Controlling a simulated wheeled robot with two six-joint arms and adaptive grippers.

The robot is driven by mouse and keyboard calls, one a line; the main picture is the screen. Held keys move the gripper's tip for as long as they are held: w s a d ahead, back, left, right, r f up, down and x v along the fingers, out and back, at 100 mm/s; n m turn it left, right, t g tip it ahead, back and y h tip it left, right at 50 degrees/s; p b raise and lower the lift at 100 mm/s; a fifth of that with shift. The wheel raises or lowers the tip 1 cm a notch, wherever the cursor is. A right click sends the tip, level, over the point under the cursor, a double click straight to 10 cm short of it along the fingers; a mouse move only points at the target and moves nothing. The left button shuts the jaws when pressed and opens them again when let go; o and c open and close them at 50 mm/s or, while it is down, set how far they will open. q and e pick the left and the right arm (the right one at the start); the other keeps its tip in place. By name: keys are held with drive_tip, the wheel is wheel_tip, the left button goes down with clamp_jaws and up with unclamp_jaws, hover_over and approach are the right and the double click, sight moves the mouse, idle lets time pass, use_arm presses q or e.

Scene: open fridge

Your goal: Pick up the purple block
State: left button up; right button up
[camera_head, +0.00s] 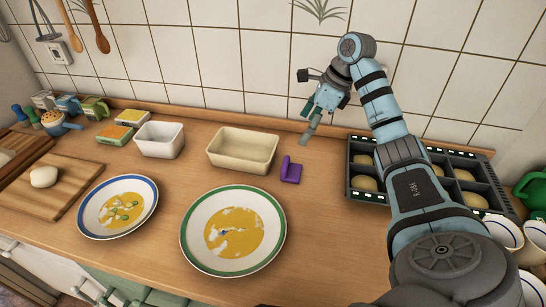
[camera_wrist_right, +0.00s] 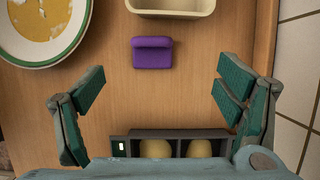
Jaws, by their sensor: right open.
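The purple block (camera_head: 291,170) stands on the wooden counter, just right of the cream rectangular dish. It has a raised part on one side and a lower part on the other. In the right wrist view the purple block (camera_wrist_right: 152,52) lies ahead of and between the spread fingers, apart from both. My right gripper (camera_head: 312,105) is open and empty, raised above the counter to the right of and behind the block. Its two green-padded fingers show wide apart in the wrist view (camera_wrist_right: 158,95). My left gripper is not in view.
The cream dish (camera_head: 243,150) is close beside the block. A green-rimmed plate (camera_head: 186,235) lies front left of it. A black tray (camera_head: 361,143) with round buns sits right, partly behind my arm. Tiled wall (camera_head: 210,60) bounds the back. Counter in front of the block is clear.

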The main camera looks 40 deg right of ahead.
sight(288, 161)
drive_tip(key=x, duration=0.2)
drive_tip(key=b+x, duration=0.1)
drive_tip(key=x, duration=0.2)
drive_tip(key=s+x, duration=0.1)
drive_tip(key=x, duration=0.2)
drive_tip(key=shift+a+f+b, duration=0.1)
drive_tip(key=shift+a+b, duration=0.25)
drive_tip(key=shift+b, duration=0.05)
drive_tip(key=x, duration=0.5)
drive_tip(key=shift+a+f, duration=0.1)
drive_tip(key=shift+f, duration=0.2)
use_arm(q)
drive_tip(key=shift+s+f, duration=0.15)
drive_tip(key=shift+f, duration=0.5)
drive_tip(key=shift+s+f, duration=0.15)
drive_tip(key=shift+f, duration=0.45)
use_arm(e)
drive_tip(key=shift+r, duration=0.1)
drive_tip(key=c, duration=1.2)
